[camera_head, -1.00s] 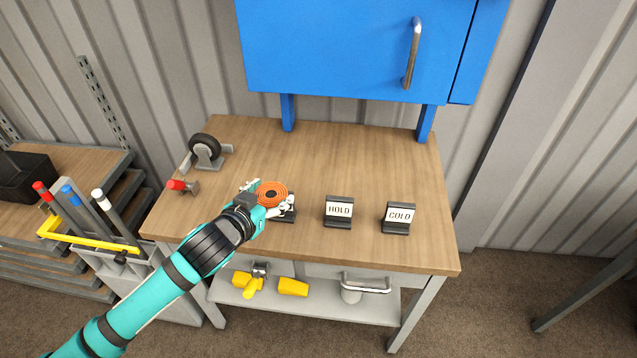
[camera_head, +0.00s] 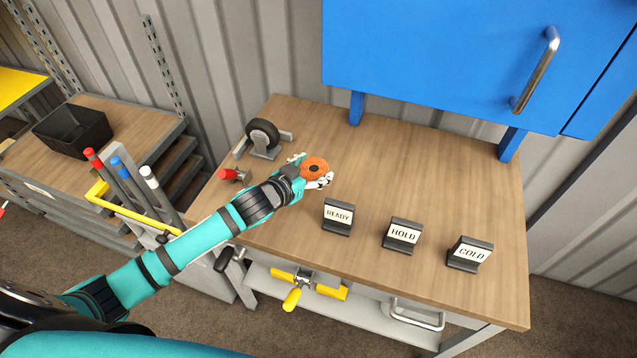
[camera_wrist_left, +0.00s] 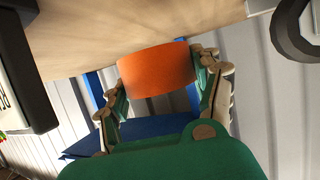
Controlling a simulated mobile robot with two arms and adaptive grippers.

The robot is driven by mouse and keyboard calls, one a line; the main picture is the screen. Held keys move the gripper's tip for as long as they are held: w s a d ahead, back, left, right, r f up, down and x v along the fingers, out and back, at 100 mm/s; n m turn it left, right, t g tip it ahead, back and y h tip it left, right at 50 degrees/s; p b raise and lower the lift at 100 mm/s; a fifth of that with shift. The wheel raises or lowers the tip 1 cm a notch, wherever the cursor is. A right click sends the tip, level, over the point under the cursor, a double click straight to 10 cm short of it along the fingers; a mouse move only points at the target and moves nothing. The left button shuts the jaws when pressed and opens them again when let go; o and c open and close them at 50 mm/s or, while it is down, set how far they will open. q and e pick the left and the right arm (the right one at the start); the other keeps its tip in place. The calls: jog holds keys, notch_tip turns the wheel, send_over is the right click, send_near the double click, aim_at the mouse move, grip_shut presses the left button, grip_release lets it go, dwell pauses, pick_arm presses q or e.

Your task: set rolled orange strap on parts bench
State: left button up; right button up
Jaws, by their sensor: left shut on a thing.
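The rolled orange strap (camera_head: 315,167) is a coil held between the fingers of my left gripper (camera_head: 311,173), over the wooden top of the parts bench (camera_head: 440,177). In the left wrist view the orange strap (camera_wrist_left: 157,71) sits between both fingers of the left gripper (camera_wrist_left: 160,80), with the wood surface close beside it. I cannot tell whether the strap touches the bench top. My right gripper is not in view.
Signs reading READY (camera_head: 337,216), HOLD (camera_head: 402,235) and COLD (camera_head: 470,253) stand along the front edge. A caster wheel (camera_head: 263,138) and a red-tipped clamp (camera_head: 233,175) are at the left. A blue cabinet (camera_head: 440,60) hangs above the back. The bench's middle and right are clear.

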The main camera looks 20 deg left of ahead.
pick_arm(q)
send_over(313, 194)
notch_tip(313, 194, down, 4)
jog(key=shift+f, duration=0.3)
jog(key=shift+w, duration=0.1)
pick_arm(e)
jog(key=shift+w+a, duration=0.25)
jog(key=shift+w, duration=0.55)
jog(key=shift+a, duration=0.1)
pick_arm(q)
jog(key=shift+f, duration=0.15)
jog(key=shift+f+b, duration=0.35)
jog(key=shift+f, duration=0.15)
jog(key=o, duration=1)
jog(key=shift+o, duration=1.4)
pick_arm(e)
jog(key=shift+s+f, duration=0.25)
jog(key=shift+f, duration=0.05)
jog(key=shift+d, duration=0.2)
